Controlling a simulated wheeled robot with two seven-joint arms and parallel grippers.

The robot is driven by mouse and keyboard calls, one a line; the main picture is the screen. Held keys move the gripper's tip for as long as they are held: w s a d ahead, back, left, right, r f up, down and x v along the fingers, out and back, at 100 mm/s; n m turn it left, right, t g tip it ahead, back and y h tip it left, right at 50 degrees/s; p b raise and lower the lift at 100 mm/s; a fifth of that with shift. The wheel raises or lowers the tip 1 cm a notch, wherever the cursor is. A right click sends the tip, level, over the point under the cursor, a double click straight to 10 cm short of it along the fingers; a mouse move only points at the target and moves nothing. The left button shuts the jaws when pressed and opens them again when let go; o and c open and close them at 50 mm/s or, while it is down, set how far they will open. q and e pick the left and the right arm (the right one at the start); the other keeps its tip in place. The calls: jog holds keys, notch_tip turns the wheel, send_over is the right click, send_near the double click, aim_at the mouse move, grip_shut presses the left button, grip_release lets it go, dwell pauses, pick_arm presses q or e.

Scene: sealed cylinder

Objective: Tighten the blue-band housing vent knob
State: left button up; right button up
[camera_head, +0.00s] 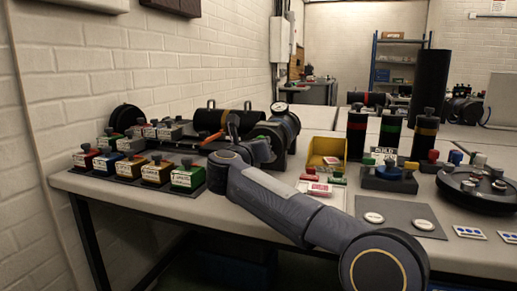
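A small housing with a blue band (131,170) stands second from the left in the front row of small housings on the left of the table. A dark knob (129,149) sits on its top; how tight it is cannot be told. My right arm comes in from the lower right and reaches over the table's front edge. Its end, with the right gripper (232,125), is to the right of the front row and apart from the blue-band housing. The fingers are too small and dark to tell open from shut. My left gripper is not in view.
A dark horizontal cylinder (285,127) with a gauge lies behind my arm. A yellow bin (325,151) and tall banded cylinders (390,130) stand to the right.

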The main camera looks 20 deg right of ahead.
dwell(0.5)
jog(key=o, duration=1)
jog(key=v, duration=0.7)
jog(key=shift+s+a+p, duration=0.25)
jog(key=shift+s+p, duration=0.1)
jog(key=shift+p, duration=0.05)
